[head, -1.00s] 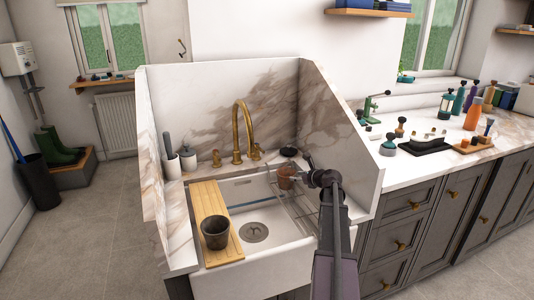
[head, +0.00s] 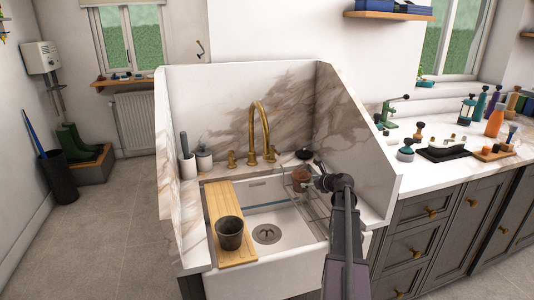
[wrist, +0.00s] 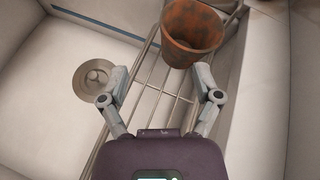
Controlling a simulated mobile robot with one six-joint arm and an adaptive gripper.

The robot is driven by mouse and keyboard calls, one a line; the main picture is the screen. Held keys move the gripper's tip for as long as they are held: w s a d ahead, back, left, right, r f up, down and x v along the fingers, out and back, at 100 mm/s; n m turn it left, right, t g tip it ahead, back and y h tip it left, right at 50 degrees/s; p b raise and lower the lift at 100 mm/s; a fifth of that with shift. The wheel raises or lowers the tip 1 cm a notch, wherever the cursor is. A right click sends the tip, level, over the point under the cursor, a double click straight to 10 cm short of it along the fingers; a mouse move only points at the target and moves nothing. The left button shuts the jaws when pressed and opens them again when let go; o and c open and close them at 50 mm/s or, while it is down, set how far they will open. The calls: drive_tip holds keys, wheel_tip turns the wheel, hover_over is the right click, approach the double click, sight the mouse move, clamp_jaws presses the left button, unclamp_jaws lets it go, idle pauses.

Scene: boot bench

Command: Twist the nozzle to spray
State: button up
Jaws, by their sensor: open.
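I cannot make out a spray nozzle for certain. An orange bottle (head: 494,124) with a dark top stands on the right counter, beside a teal bottle (head: 479,104); both are too small to tell their tops' details. A brass tap (head: 262,130) rises behind the sink. My gripper (head: 308,184) is over the right side of the sink, by a rust-brown pot (head: 301,174). In the wrist view my gripper (wrist: 160,74) is open and empty over a wire rack (wrist: 157,98). The pot (wrist: 190,38) lies just beyond the fingertips.
The sink (head: 282,222) has marble splash walls (head: 352,135) on its sides. A dark pot (head: 229,233) stands on a wooden board (head: 219,198) across its left. A black tray (head: 440,155) and small knobbed items crowd the right counter. Open floor (head: 110,225) lies left.

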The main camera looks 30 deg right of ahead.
drive_tip(key=a+f+n+g+h, duration=0.1)
drive_tip(key=a+f+n+g, duration=0.3)
drive_tip(key=a, duration=0.3)
drive_tip(key=n+h+p, duration=0.4)
drive_tip(key=n+h, duration=1.1)
drive_tip(key=n, duration=0.2)
approach(265, 158)
drive_tip(key=shift+s+a+f+t, duration=0.15)
drive_tip(key=shift+s+a, duration=0.15)
drive_tip(key=shift+a, duration=0.15)
drive_tip(key=shift+s+a+f+t, duration=0.15)
drive_tip(key=shift+s+a, duration=0.15)
drive_tip(key=shift+a, duration=0.15)
drive_tip(key=shift+w+d+r, duration=0.1)
drive_tip(key=x, duration=1.3)
drive_tip(key=shift+d, duration=0.3)
clamp_jaws()
